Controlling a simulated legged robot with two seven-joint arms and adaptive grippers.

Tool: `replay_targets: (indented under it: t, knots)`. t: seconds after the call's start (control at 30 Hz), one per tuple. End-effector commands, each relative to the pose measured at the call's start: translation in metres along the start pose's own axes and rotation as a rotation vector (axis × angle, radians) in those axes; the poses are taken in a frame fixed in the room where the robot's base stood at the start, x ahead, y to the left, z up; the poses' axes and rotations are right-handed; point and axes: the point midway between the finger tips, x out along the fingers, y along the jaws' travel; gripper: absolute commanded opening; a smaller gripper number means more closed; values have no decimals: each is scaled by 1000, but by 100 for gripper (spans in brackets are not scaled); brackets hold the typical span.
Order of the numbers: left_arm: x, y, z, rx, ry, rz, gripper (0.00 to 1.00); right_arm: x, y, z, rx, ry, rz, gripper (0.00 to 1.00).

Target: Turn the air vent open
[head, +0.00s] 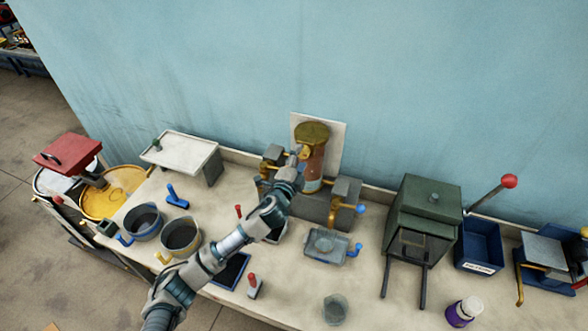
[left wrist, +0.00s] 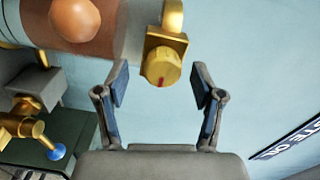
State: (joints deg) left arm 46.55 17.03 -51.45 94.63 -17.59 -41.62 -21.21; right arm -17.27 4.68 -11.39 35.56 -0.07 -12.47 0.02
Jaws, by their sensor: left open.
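The air vent shows in the left wrist view as a round brass knob (left wrist: 162,65) with a red mark, on a square brass block under a curved brass pipe. It is beside a copper-coloured cylinder (left wrist: 85,45), which stands as an upright copper column (head: 313,168) with a brass top in the head view. My left gripper (left wrist: 160,85) is open and empty, its two fingers on either side of the knob's near end, with gaps to it. In the head view my left gripper (head: 298,165) is at the column and hides the knob. My right gripper is not in view.
A brass valve with a blue handle (head: 361,209) is right of the column. A white board (head: 334,140) stands behind it. Two dark pots (head: 181,237), a clear container (head: 325,246) and a green box machine (head: 424,215) are on the bench. The blue wall is close behind.

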Motion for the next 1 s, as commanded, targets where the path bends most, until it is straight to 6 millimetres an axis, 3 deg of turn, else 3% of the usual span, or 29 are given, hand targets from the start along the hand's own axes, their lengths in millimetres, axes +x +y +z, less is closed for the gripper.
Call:
replay_targets:
  t: [0.3, 0.5, 1.0]
  knots:
    - [-68, 2, 0, 0, 2, 3, 68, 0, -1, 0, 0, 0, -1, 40]
    - [-98, 3, 0, 0, 1, 5, 68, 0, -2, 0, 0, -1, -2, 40]
    - [-107, 3, 0, 0, 0, 4, 68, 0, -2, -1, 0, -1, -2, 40]
